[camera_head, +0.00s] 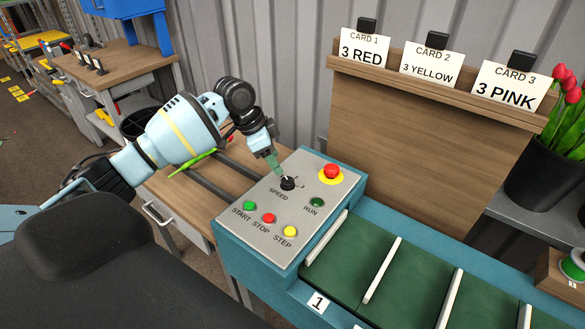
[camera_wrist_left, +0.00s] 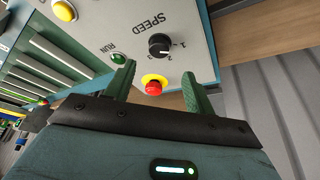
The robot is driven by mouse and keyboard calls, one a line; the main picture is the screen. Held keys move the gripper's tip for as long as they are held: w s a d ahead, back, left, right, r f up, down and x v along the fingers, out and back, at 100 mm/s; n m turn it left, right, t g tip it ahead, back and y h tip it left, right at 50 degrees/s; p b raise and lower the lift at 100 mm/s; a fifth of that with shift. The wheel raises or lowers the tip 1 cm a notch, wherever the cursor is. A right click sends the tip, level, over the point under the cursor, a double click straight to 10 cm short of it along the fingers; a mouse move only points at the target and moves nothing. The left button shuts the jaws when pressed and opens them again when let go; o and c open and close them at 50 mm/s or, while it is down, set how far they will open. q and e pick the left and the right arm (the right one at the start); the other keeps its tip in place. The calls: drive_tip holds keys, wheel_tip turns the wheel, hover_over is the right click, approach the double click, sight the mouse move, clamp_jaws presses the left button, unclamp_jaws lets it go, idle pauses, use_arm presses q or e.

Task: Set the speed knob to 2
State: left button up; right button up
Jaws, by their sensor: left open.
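The black speed knob (camera_head: 287,183) sits on the grey control panel (camera_head: 262,203), beside the printed word SPEED. In the left wrist view the knob (camera_wrist_left: 159,45) shows with the marks 1, 2 and 3 around one side. A white line shows on it, but I cannot tell surely which number it points at. My left gripper (camera_head: 274,161) hangs over the panel, just behind the knob. In the left wrist view its green fingers (camera_wrist_left: 159,72) are apart and empty, with the knob beyond their tips. My right gripper is not in view.
The red stop button (camera_head: 330,173) on its yellow base is close to the knob. The green RUN button (camera_head: 316,202) and the green, red and yellow buttons (camera_head: 268,218) are nearby. A green belt (camera_head: 400,265) with white dividers lies right; a wooden card board (camera_head: 415,130) stands behind.

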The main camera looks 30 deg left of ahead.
sight(287, 180)
use_arm(q)
drive_tip(key=x, duration=0.7)
drive_tip(key=shift+d+f, duration=0.15)
drive_tip(key=shift+f, duration=0.2)
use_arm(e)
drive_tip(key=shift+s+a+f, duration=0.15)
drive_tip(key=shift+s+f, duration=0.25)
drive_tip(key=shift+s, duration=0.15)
use_arm(q)
drive_tip(key=c, duration=1)
